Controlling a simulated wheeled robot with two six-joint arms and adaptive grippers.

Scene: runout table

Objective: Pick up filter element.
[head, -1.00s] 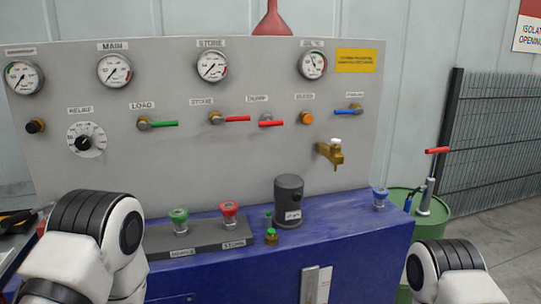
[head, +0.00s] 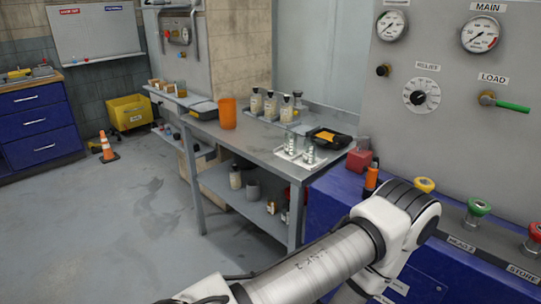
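I cannot make out a filter element for certain in the head view. On the grey steel table (head: 262,150) stand an orange cylinder (head: 228,112), several pale bottles with dark caps (head: 270,104) on a tray, and a white tray (head: 287,155) holding small clear or metallic upright pieces. One of my arms crosses the lower middle of the view, in front of the blue bench. Neither gripper shows, so I cannot see what they hold.
A grey panel with gauges and a green lever (head: 513,106) stands on the blue bench (head: 335,205) at right. A black and yellow case (head: 329,139) lies on the table by a red block (head: 359,160). Open floor (head: 125,225) lies left; an orange cone (head: 107,147) stands there.

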